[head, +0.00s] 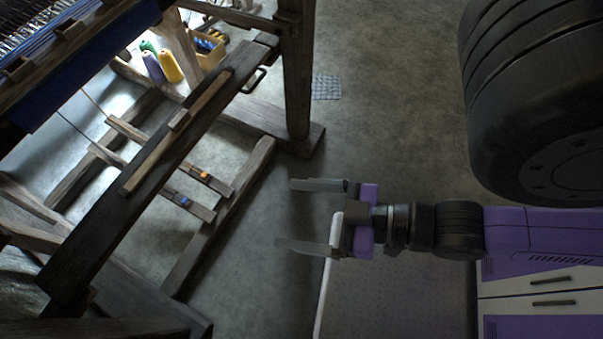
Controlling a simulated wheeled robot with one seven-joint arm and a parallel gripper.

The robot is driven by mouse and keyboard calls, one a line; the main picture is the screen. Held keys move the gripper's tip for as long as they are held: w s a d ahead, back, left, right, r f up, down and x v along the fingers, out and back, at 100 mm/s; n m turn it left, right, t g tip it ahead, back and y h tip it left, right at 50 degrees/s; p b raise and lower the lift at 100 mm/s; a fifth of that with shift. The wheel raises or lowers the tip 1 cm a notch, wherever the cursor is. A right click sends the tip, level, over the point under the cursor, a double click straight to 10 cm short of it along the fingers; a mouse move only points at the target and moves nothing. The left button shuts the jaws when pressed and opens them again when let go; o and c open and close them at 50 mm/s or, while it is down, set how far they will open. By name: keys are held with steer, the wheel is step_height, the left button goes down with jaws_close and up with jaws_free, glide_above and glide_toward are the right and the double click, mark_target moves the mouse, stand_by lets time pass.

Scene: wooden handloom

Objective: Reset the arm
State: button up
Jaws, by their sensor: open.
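My gripper (312,215) is in the middle of the head view, with its two grey fingers spread apart and pointing left. Nothing is between the fingers. My purple and black arm stretches in from the right, roughly level across the picture. The wooden handloom (150,165) fills the left side, and the fingertips are apart from its beams in the picture. The depth gap between them is hard to tell.
Several thread cones, including a yellow one (171,66), stand by a yellow bin (208,50) at the upper left. Two treadles (190,205) carry orange and blue marks. A drain grate (326,87) lies in the floor. Open concrete floor (390,110) lies above my gripper.

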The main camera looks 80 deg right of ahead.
steer(key=shift+s+a+r, duration=0.1)
steer(key=shift+s+r, duration=0.1)
steer(key=shift+r, duration=0.1)
step_height(320, 180, up, 4)
steer(key=p, duration=0.3)
steer(key=shift+f+p, duration=0.2)
steer(key=shift+p, duration=0.15)
